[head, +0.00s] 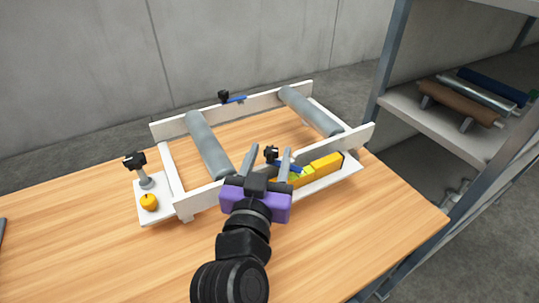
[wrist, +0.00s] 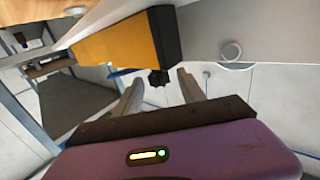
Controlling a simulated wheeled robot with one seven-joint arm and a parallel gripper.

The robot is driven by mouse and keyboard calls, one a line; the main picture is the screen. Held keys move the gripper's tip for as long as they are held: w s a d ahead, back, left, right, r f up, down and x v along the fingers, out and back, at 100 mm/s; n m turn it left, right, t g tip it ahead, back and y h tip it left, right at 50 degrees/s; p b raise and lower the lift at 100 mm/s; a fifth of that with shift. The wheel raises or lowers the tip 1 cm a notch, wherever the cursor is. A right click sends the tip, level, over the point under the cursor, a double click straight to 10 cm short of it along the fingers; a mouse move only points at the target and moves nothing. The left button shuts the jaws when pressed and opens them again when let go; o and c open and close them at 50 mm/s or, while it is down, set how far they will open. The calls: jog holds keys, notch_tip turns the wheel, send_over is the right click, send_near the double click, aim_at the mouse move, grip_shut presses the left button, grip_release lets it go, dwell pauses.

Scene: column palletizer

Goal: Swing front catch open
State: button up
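The front catch, a black knob (head: 271,154) with a blue lever (head: 291,168), is on the front rail (head: 357,139) of the white frame. The lever is partly hidden by my right finger. In the wrist view, a black knob (wrist: 158,78) shows between my fingertips. My purple gripper (head: 268,154) is open, its two grey fingers apart; it also shows in the wrist view (wrist: 160,84). Whether either finger touches the catch I cannot tell. A similar rear catch (head: 236,99) with a blue lever is on the back rail.
Two grey rollers (head: 208,146) (head: 309,111) span the frame on the wooden table (head: 370,226). A yellow block (head: 327,163) sits on the front ledge, right of my gripper; it looms close in the wrist view (wrist: 117,45). A black-topped post (head: 135,161) and orange knob (head: 149,202) stand left.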

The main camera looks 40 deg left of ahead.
jog(key=shift+s+r, duration=0.1)
jog(key=b+v, duration=0.1)
jog(key=v, duration=0.6)
jog(key=shift+s+d, duration=0.15)
jog(key=shift+s, duration=0.1)
dwell(0.5)
